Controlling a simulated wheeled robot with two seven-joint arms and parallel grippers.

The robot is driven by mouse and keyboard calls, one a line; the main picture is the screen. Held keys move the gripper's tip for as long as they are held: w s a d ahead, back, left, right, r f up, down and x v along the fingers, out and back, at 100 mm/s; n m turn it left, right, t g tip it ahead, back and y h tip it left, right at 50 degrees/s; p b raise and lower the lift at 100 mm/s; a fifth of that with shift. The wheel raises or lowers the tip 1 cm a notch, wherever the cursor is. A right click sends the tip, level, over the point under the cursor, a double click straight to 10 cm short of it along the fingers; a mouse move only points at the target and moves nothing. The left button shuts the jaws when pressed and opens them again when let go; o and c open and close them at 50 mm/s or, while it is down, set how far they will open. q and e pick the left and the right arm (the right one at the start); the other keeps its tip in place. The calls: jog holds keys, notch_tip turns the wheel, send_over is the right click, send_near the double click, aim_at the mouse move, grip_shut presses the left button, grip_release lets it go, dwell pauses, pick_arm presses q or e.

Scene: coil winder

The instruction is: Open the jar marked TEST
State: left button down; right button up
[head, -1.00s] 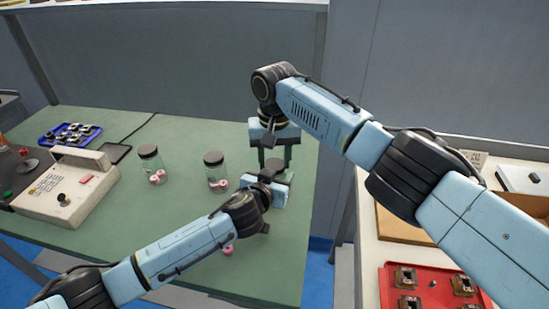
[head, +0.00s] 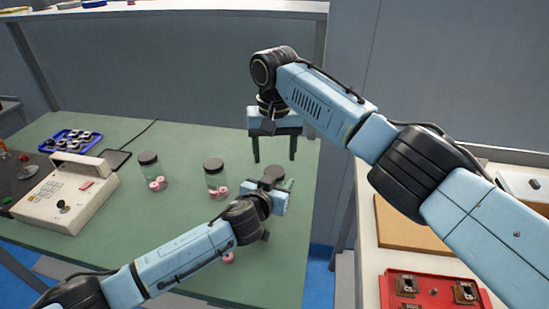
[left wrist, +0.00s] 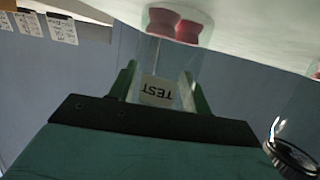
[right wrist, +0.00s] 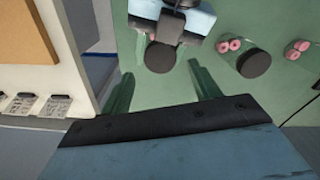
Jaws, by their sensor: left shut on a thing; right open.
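The jar marked TEST (left wrist: 157,91) is held between the fingers of my left gripper (left wrist: 160,88). In the left wrist view it appears upside down, with pink-red pieces at its base. Its dark round lid shows in the head view (head: 274,172) and in the right wrist view (right wrist: 160,57), apparently on the jar. My left gripper's fingers are mostly hidden in the head view. My right gripper (head: 274,157) is open and empty, pointing down above the lid, its fingers apart on either side and clear of it.
Two similar lidded jars with pink rings, one left (head: 152,172) and one nearer (head: 216,178), stand on the green table (head: 190,255). A loose pink ring (head: 228,257) lies near the left forearm. A control box (head: 65,195) and blue tray (head: 70,141) are at left.

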aim_at(275, 171)
notch_tip(275, 171, up, 3)
jog(key=m, duration=0.3)
notch_tip(275, 171, down, 8)
jog(key=shift+r, duration=0.25)
jog(key=shift+c, duration=0.4)
jog(key=c, duration=0.9)
jog(key=shift+n, duration=1.6)
jog(key=o, duration=1.1)
jog(key=shift+c, duration=0.2)
